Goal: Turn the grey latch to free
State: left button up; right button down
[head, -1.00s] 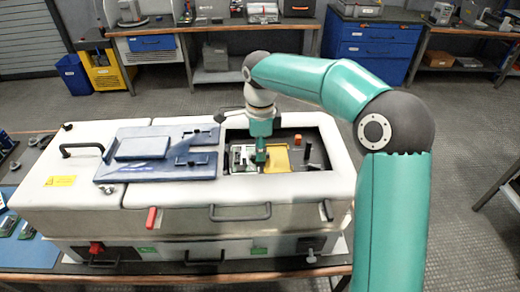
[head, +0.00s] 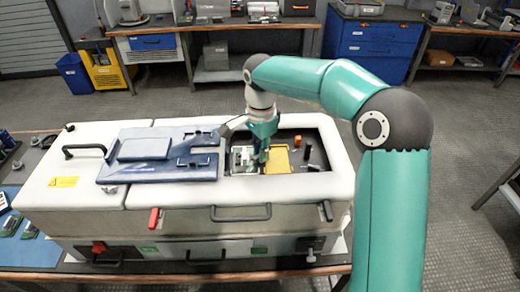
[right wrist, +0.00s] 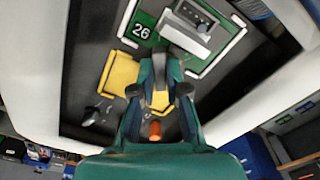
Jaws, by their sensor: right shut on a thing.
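My right gripper (head: 262,154) reaches down into the open bay of the white cabinet (head: 170,203). In the right wrist view its fingers (right wrist: 160,92) are close together beside the grey module (right wrist: 185,35). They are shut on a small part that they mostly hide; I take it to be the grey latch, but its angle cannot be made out. The grey module also shows in the head view (head: 240,158), left of the gripper. A green outline and a label with 26 (right wrist: 141,31) lie around and beside it. My left gripper is not in view.
A yellow part (head: 279,160) lies just right of my gripper, with an orange peg (head: 297,140) and a black post (head: 308,153) near it. The bay walls surround the gripper. A blue panel (head: 145,147) lies on the cabinet's top to the left.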

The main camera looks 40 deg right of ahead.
jog(key=n, duration=0.2)
jog(key=n+p, duration=0.1)
jog(key=n, duration=0.2)
jog(key=shift+w+r+n, duration=0.15)
jog(key=shift+r+n, duration=0.05)
jog(key=shift+n, duration=0.1)
jog(key=n, duration=0.5)
jog(key=shift+n+p, duration=0.3)
jog(key=shift+p, duration=0.05)
jog(key=c, duration=1.2)
grip_release()
jog(key=shift+w, duration=0.1)
jog(key=shift+c, duration=0.2)
jog(key=shift+o, duration=0.3)
jog(key=shift+f, duration=0.15)
notch_tip(320, 180, up, 12)
